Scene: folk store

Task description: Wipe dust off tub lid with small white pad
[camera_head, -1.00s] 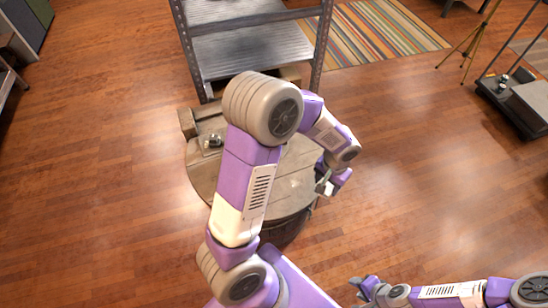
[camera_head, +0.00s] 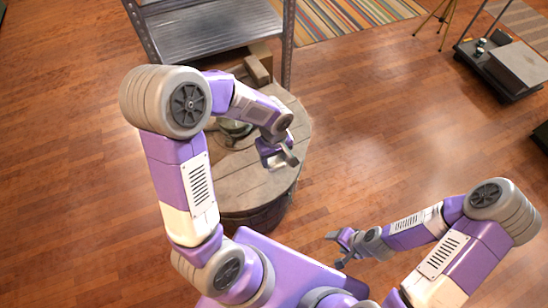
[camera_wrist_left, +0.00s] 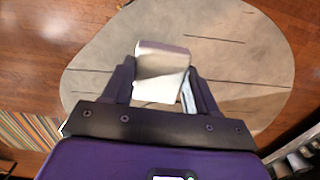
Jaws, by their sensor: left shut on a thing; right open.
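The round grey-brown wooden tub lid (camera_head: 262,188) tops a dark tub left of centre in the head view. It fills much of the left wrist view (camera_wrist_left: 235,50). My left gripper (camera_head: 284,157) is over the lid's right part. It is shut on the small white pad (camera_wrist_left: 162,72), which sticks out between its fingers in the left wrist view. I cannot tell whether the pad touches the lid. Dust cannot be made out clearly. My right gripper (camera_head: 340,247) is open and empty, right of the tub, apart from it.
A small glassy object (camera_head: 235,129) stands on the lid, partly behind my left arm. A wooden block (camera_head: 257,69) lies by the lid's far edge. A metal shelf rack (camera_head: 205,40) stands behind. A dark cart (camera_head: 500,72) is at far right. The floor right of the tub is clear.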

